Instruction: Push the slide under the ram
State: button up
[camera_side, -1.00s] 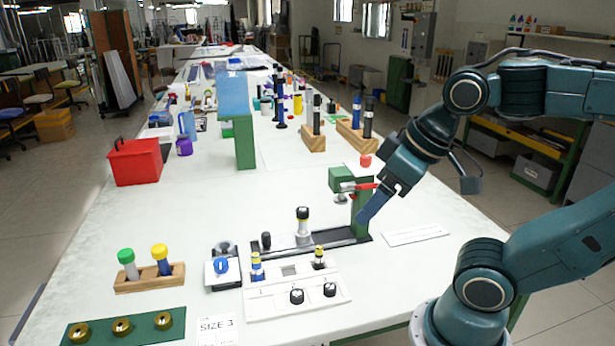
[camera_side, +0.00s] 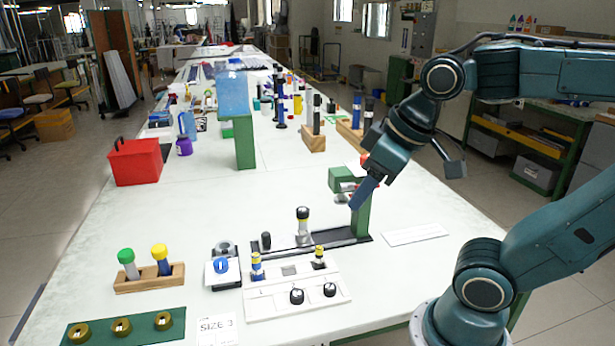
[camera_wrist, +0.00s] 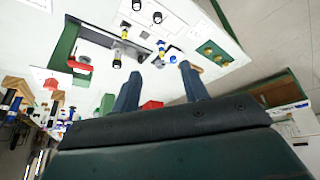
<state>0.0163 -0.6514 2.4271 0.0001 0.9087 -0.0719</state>
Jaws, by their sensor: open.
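The slide (camera_side: 284,243) lies on the dark track of the press. A black knob (camera_side: 266,240) stands at its left end, and a pale rod with a black cap (camera_side: 303,226) stands upright on it, left of the green press (camera_side: 343,179). The rod's cap (camera_wrist: 117,61) and the knob (camera_wrist: 142,57) also show in the wrist view. My gripper (camera_side: 360,200) is beside the press column, above the track's right end, and hides part of the press. In the wrist view my gripper (camera_wrist: 160,68) has its fingers apart with nothing between them. The press's red lever (camera_wrist: 80,65) shows there too.
A white panel (camera_side: 270,303) with knobs and small rods lies in front of the track. A fixture with a blue knob (camera_side: 221,266) and a wooden rod rack (camera_side: 150,278) stand left. A green post (camera_side: 245,142) stands behind.

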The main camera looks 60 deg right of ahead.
jog(key=w+d+r+n+g, duration=0.1)
jog(key=w+d+n+g, duration=0.1)
jog(key=w, duration=0.8)
jog(key=n+g, duration=0.3)
jog(key=n, duration=0.3)
send_over(266, 233)
notch_tip(266, 233, down, 17)
jog(key=shift+a+r, duration=0.1)
notch_tip(266, 233, down, 14)
jog(key=shift+r, duration=0.15)
grip_shut()
